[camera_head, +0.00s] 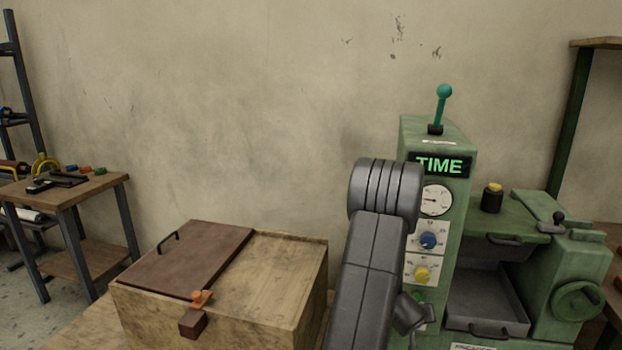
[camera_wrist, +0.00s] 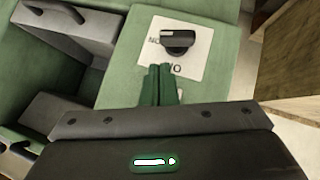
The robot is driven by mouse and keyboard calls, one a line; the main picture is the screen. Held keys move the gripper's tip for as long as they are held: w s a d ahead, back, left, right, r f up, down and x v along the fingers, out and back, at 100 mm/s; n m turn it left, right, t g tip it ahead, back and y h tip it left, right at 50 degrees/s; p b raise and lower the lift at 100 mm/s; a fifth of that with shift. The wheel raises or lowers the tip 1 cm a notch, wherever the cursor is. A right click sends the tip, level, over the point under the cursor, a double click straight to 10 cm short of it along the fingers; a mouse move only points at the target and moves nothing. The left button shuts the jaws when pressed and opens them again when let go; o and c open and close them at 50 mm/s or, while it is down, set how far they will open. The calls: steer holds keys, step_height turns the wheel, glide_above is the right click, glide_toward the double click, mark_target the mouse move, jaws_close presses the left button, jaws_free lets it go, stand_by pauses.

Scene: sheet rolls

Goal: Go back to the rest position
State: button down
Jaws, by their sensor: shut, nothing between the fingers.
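My gripper (camera_wrist: 161,84) shows in the wrist view with its two green fingers together and nothing between them. It is in front of a green machine panel, just below a black rotary switch (camera_wrist: 178,39) on a white label. I cannot tell whether the fingertips touch the panel. In the head view my grey arm rises in front of the green machine (camera_head: 455,150) and hides part of it; my gripper is not visible there. The machine has a lit TIME display (camera_head: 440,165), a dial gauge, blue and yellow knobs, and a teal lever (camera_head: 441,105) standing upright on top.
A wooden box (camera_head: 290,270) with a brown lid (camera_head: 190,255) stands left of my arm. A grey tray (camera_head: 485,298) and a handwheel (camera_head: 577,300) are on the machine's right side. A side table (camera_head: 105,185) with tools stands at far left. The wall above is clear.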

steer(key=w+n+h+b, duration=0.1)
steer(key=b, duration=0.1)
steer(key=w+a+f+n+t+h+b, duration=0.1)
steer(key=b, duration=0.1)
steer(key=w+f+h+b, duration=0.1)
steer(key=b, duration=0.1)
steer(key=shift+a+n, duration=0.25)
steer(key=shift+n, duration=0.15)
steer(key=s+a+f+n+h+b, duration=0.1)
steer(key=a+f+n+h+b, duration=0.2)
steer(key=a+h+b, duration=0.4)
steer(key=a+n+b, duration=0.1)
steer(key=a+b, duration=0.1)
steer(key=b, duration=0.3)
steer(key=shift+s+f, duration=0.25)
steer(key=shift+s, duration=0.05)
steer(key=shift+d, duration=0.1)
steer(key=w+d+r+y+p, duration=0.1)
steer(key=w+d+p, duration=0.1)
steer(key=d, duration=0.3)
steer(key=shift+w+d+r+t+y, duration=0.2)
steer(key=shift+w+t+y, duration=0.1)
steer(key=shift+y, duration=0.1)
